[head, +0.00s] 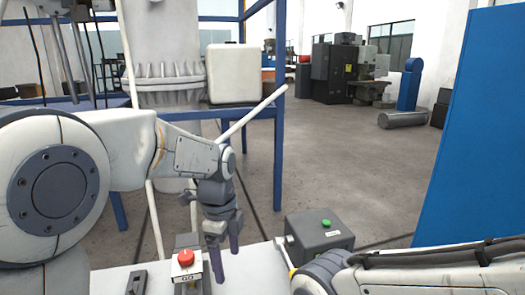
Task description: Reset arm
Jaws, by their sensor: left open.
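My left arm comes in from the left and bends down at its wrist. Its gripper (228,262) points downward, with its two grey-purple fingers apart and nothing visible between them.
A dark grey box (318,238) with a green button stands right of my left gripper. Behind are a flanged white pipe (168,88), a white block (234,74) and a blue frame (279,110). A blue panel (478,140) stands at the right. Open floor lies between.

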